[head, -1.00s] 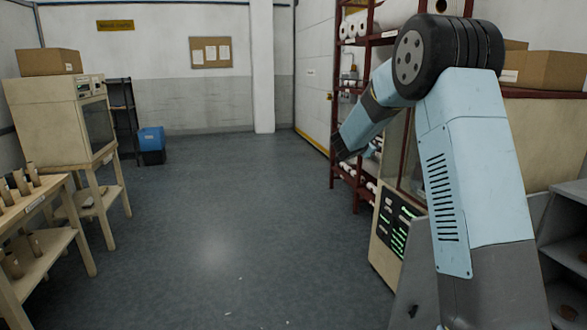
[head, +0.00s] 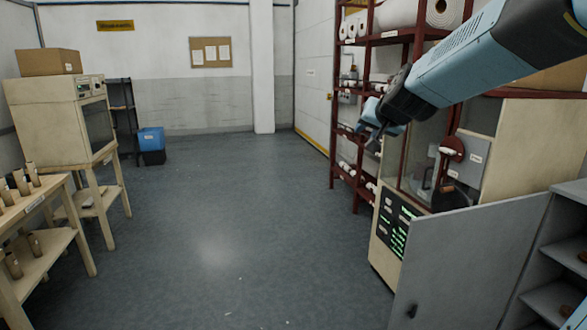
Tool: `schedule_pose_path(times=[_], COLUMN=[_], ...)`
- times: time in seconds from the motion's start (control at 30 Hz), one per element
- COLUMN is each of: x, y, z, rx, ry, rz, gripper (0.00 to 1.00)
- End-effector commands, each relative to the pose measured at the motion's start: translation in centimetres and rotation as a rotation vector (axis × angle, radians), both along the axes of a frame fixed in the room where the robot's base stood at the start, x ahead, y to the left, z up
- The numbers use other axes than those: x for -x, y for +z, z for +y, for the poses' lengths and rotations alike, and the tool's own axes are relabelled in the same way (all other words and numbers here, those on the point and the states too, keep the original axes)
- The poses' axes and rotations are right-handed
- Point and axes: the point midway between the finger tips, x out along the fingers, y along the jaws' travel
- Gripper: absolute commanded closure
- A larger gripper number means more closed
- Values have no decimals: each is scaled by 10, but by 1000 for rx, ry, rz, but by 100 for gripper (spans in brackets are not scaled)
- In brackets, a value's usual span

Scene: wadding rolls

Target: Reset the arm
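My arm (head: 480,60) is light blue with dark joints and enters the head view from the upper right. It slants down to the left. My gripper (head: 376,135) is at its lower left end, small and dark, in front of the red shelf rack and close to the machine's left edge in the picture. I cannot make out whether its fingers are open or shut, or whether it holds anything.
A beige machine (head: 386,245) with a green-lit panel stands at right, with a grey open door (head: 470,262) before it. Behind is a red rack (head: 337,120) with white rolls. At left are a wooden table (head: 48,200) and a beige cabinet (head: 50,123). The middle floor is clear.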

Motion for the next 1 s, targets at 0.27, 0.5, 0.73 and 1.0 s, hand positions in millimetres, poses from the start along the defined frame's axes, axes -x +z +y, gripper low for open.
schedule_pose_path(times=[0.27, 0.5, 0.73, 1.0], x=[113, 209, 277, 297], y=[-23, -57, -85, -94], z=[-5, -22, -41, -48], rx=[112, 227, 311, 338], ry=[115, 163, 163, 157], rz=[172, 343, 474, 520], gripper=[65, 65, 65, 65])
